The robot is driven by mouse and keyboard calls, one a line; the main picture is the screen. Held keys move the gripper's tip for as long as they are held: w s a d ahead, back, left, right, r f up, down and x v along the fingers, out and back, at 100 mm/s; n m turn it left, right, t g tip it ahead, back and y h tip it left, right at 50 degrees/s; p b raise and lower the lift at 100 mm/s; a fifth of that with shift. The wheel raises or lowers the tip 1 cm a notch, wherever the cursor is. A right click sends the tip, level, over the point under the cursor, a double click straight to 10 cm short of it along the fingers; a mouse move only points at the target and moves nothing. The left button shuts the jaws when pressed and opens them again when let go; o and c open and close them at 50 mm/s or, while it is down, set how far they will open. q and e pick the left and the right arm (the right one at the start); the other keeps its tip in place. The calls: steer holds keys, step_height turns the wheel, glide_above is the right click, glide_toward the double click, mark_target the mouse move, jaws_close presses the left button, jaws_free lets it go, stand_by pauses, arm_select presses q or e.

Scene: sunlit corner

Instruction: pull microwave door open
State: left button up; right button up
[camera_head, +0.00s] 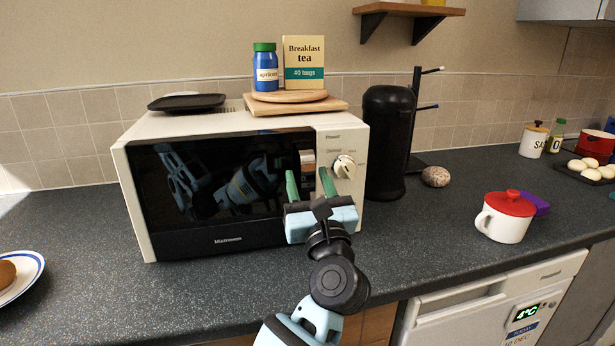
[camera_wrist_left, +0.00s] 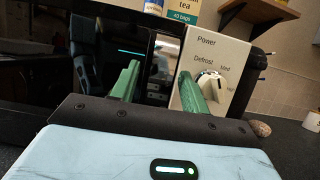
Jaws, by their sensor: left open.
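The cream microwave (camera_head: 140,140) stands on the dark counter, its dark glass door (camera_head: 215,210) shut. In the head view my left gripper (camera_head: 309,184) is at the door's right edge, its two green fingers open and pointing at the microwave front. A shiny upright strip, seemingly the door handle (camera_head: 307,160), shows between and above the fingers. The wrist view also shows the strip (camera_wrist_left: 162,62) between the open fingers (camera_wrist_left: 157,84); I cannot tell whether they touch it. The control panel with its dial (camera_head: 344,167) is just right of the fingers. My right gripper is not in view.
On the microwave are a black plate (camera_head: 187,102), wooden boards (camera_head: 290,103), a blue jar (camera_head: 266,72) and a tea box (camera_head: 304,62). A black cylinder (camera_head: 388,140) stands close on the right. A red-lidded pot (camera_head: 503,220) is farther right. The counter before the door is clear.

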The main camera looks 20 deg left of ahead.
arm_select(q)
steer(key=shift+w+a+r, duration=0.1)
steer(key=shift+w+a, duration=0.1)
steer(key=shift+w, duration=0.1)
jaws_close()
steer(key=shift+s, duration=0.1)
